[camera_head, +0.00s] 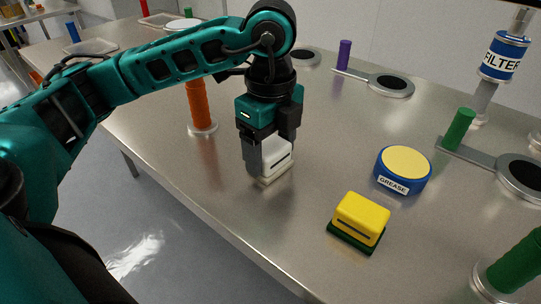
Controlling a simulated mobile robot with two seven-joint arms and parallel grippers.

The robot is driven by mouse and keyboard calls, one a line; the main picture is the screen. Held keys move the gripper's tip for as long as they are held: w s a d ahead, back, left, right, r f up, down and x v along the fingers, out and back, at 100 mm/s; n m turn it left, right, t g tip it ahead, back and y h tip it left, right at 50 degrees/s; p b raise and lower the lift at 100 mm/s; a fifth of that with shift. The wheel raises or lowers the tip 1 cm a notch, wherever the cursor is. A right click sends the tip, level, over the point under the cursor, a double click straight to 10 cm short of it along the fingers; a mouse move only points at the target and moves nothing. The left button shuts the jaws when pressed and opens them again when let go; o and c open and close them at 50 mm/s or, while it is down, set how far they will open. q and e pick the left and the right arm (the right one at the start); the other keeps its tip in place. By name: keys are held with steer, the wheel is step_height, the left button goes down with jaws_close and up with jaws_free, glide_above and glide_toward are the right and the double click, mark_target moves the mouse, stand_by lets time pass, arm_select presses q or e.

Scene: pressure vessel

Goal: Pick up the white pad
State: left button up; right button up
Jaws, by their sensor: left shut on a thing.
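The white pad (276,161) is a small white block with a dark slot, near the front edge of the metal table in the head view. My left gripper (268,155) points down over it, with its dark fingers shut on the pad. The fingers hide part of the pad's left side. The pad's lower edge is at or close to the table top; I cannot tell if it touches. My right gripper is not in view.
A yellow pad (362,217) on a green base and a blue grease tin (402,170) are to the right. An orange cylinder (199,106) stands behind left. A green-handled paddle (459,130) and a filter (502,57) are at the right. The table's front edge (255,253) is close.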

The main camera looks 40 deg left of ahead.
arm_select(q)
step_height(320, 180, up, 12)
steer(key=p, duration=0.4)
step_height(320, 180, up, 8)
steer(key=p, duration=0.2)
glide_above(271, 145)
steer(key=shift+s, duration=0.1)
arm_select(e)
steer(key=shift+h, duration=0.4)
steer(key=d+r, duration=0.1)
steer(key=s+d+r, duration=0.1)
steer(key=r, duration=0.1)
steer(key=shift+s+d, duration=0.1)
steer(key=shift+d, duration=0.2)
